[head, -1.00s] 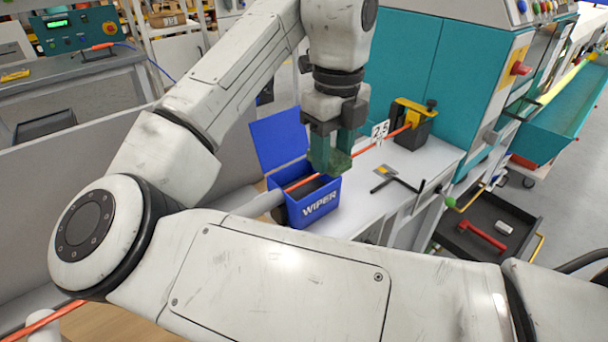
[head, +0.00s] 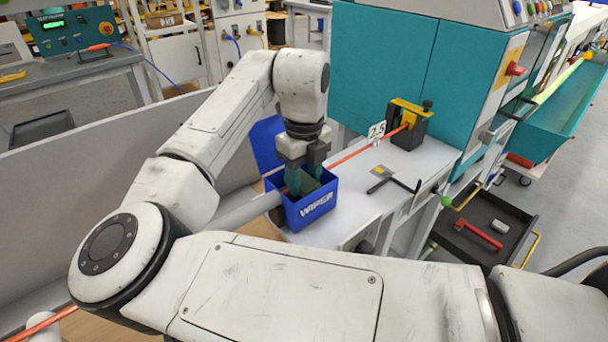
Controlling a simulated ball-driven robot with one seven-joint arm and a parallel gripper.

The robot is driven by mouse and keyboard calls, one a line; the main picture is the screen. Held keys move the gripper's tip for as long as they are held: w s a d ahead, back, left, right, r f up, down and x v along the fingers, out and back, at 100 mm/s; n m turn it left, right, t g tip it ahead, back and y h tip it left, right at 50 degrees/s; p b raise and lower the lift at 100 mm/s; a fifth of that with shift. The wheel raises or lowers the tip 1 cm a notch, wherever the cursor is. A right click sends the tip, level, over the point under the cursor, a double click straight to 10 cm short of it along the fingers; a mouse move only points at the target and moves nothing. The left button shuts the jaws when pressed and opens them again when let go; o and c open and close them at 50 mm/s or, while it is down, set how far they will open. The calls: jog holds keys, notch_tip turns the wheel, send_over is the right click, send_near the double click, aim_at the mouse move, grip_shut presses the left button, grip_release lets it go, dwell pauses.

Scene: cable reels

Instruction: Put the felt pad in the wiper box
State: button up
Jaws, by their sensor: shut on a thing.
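The wiper box (head: 318,207) is a blue open-topped box marked WIPER on the white bench, with its blue lid (head: 264,142) standing open behind it. My gripper (head: 303,180) points down with its teal fingers inside the box opening. It is shut on the felt pad (head: 309,186), a dark green piece that shows only in part between the fingers and the box's front wall. I cannot tell whether the pad touches the box floor. An orange cable runs through the box.
The orange cable (head: 350,153) runs right past a 2.5 tag (head: 377,131) to a black and yellow device (head: 408,125). A teal cabinet (head: 385,62) stands behind.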

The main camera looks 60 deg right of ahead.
aim_at(304, 181)
jog(key=shift+s+f, duration=0.1)
jog(key=shift+f, duration=0.5)
jog(key=o, duration=0.8)
jog(key=shift+a+f, duration=0.1)
jog(key=shift+o, duration=0.2)
notch_tip(304, 181, up, 14)
jog(key=shift+f, duration=0.25)
